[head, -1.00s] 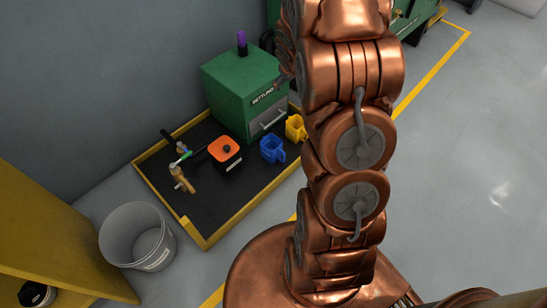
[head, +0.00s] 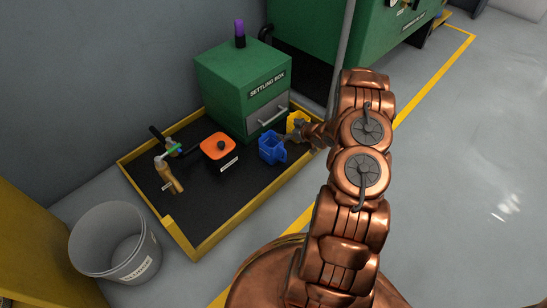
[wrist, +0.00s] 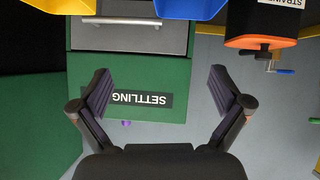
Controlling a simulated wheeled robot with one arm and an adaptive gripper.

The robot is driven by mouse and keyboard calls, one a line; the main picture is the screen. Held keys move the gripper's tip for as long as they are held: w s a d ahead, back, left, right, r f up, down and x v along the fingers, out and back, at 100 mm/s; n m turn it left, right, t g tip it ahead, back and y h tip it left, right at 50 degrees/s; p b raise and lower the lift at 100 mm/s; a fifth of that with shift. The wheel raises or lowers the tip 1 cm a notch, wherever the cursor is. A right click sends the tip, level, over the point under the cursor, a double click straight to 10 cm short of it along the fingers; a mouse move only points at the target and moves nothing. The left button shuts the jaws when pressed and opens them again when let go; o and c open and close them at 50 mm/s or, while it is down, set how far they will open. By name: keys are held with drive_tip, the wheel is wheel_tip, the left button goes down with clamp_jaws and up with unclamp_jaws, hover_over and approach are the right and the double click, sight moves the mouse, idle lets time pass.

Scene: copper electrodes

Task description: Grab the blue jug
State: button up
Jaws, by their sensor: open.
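The blue jug (head: 270,149) stands upright on the black tray floor (head: 215,205), in front of the green settling box (head: 225,90). In the wrist view, which looks upside down, part of the blue jug (wrist: 190,8) shows at the top edge, beyond my fingertips. My gripper (wrist: 160,80) is open, with nothing between its fingers. In the head view my gripper (head: 289,139) is close to the right of the blue jug, partly overlapping the yellow jug; I cannot tell whether it touches either.
The yellow jug (head: 297,121) stands just behind the blue one. A container with an orange lid (head: 218,146) is to its left, with a wooden-handled tool (head: 172,178) farther left. A grey bucket (head: 115,245) stands outside the tray's yellow rim (head: 240,208).

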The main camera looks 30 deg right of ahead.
sight(285, 150)
drive_tip(key=shift+t+y, duration=0.6)
drive_tip(key=shift+y, duration=0.1)
drive_tip(key=f, duration=0.2)
drive_tip(key=s+a+f+b, duration=0.1)
drive_tip(key=f, duration=0.1)
drive_tip(key=f+b, duration=0.1)
drive_tip(key=f, duration=0.1)
drive_tip(key=shift+s+a+f, duration=0.3)
drive_tip(key=shift+a, duration=0.1)
drive_tip(key=shift+a+f+b, duration=0.25)
drive_tip(key=shift+f+b, duration=0.1)
drive_tip(key=shift+b, duration=0.05)
drive_tip(key=shift+t, duration=0.3)
drive_tip(key=b+x, duration=0.3)
drive_tip(key=x, duration=0.4)
drive_tip(key=shift+w+a+f+b, duration=0.15)
drive_tip(key=shift+w+b, duration=0.1)
drive_tip(key=shift+b, duration=0.15)
drive_tip(key=shift+c, duration=0.3)
drive_tip(key=c, duration=1.2)
